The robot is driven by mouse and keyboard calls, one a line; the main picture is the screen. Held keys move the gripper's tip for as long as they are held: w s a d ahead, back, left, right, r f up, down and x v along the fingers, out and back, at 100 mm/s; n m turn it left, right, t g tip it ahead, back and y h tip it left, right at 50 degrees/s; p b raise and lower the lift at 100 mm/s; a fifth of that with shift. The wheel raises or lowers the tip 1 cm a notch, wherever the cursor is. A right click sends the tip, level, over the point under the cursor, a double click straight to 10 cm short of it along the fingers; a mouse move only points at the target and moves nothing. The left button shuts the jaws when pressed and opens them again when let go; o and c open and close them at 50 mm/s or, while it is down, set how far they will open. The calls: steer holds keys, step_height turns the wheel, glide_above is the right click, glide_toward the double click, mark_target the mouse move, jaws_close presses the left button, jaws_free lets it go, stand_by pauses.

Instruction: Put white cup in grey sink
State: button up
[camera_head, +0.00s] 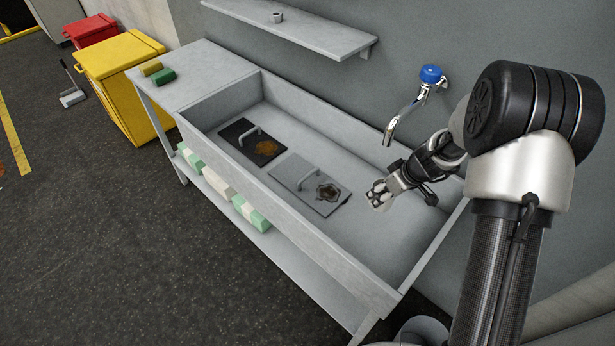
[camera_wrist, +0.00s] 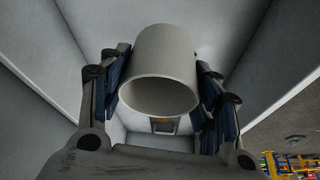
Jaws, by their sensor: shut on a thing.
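The white cup (camera_wrist: 165,52) is between the two fingers of my gripper (camera_wrist: 163,72) in the wrist view, its open end towards the camera. The fingers press on its sides. In the head view my gripper (camera_head: 388,192) is over the right part of the grey sink (camera_head: 305,248), below the tap. A small pale part of the cup (camera_head: 377,202) shows at the fingertips there. I cannot tell whether the cup touches the sink floor.
Two plates with handles, one dark (camera_head: 238,134) and one grey (camera_head: 300,178), lie stained in the basin. A blue-topped tap (camera_head: 431,74) sticks out from the wall. Sponges (camera_head: 164,76) lie on the left counter. The basin's front right floor is clear.

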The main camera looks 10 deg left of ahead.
mark_target(381, 194)
steer(key=w+f+n, duration=0.1)
steer(key=f, duration=0.1)
steer(key=w+f, duration=0.1)
steer(key=w+f+n, duration=0.1)
steer(key=f, duration=0.1)
steer(key=shift+a+f+n+g+y, duration=0.15)
steer(key=shift+f+n+g+y, duration=0.15)
steer(key=shift+f+g, duration=0.1)
step_height(381, 194, down, 10)
steer(key=b, duration=0.2)
steer(key=shift+w+r+b, duration=0.1)
steer(key=shift+r+b, duration=0.1)
steer(key=shift+b, duration=0.1)
steer(key=shift+f+b, duration=0.2)
steer(key=shift+b, duration=0.1)
steer(key=o, duration=1.2)
steer(key=shift+c, duration=0.2)
steer(key=shift+r, duration=0.15)
